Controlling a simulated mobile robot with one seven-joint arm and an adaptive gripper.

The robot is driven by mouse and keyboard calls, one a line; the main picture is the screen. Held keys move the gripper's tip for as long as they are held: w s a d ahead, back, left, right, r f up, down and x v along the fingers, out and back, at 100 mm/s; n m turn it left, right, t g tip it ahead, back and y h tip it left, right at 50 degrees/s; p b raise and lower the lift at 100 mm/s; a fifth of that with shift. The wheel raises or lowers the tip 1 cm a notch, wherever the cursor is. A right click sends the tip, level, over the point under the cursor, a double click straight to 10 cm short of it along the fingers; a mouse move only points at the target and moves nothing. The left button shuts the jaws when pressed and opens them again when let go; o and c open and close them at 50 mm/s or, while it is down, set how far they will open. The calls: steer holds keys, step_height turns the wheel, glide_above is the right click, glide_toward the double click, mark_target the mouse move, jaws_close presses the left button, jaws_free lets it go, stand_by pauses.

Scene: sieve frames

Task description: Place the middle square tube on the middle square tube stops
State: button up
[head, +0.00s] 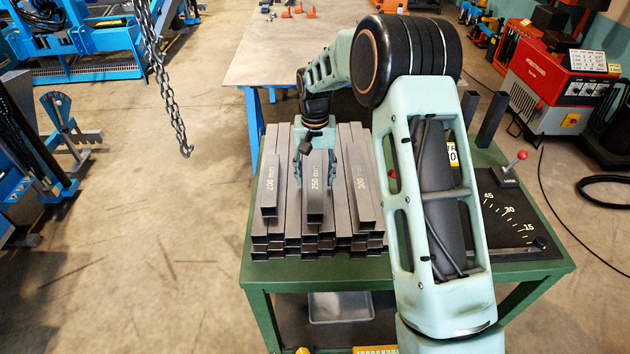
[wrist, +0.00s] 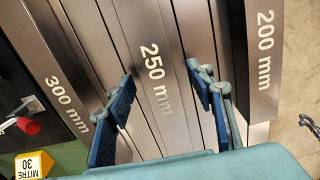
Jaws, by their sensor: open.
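The middle square tube (head: 315,208), a grey tube marked 250 mm, lies on top of a stack of tubes between those marked 200 mm and 300 mm. My gripper (head: 316,172) is open above it, with a finger on each side of the tube. In the wrist view, the 250 mm tube (wrist: 158,64) runs between the two blue fingers of my gripper (wrist: 164,88). I cannot tell whether the fingers touch it. I cannot pick out the middle square tube stops with certainty; my arm hides part of the table.
The 200 mm tube (head: 270,190) and 300 mm tube (head: 366,195) lie at either side. The green table (head: 320,272) has a black angle-scale plate (head: 505,215) with a red-knobbed lever (head: 521,155) and dark upright posts (head: 491,118). A chain hook (head: 185,148) hangs left.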

steer(key=shift+f, duration=0.35)
steer(key=shift+c, duration=0.5)
jaws_close()
steer(key=shift+r, duration=0.1)
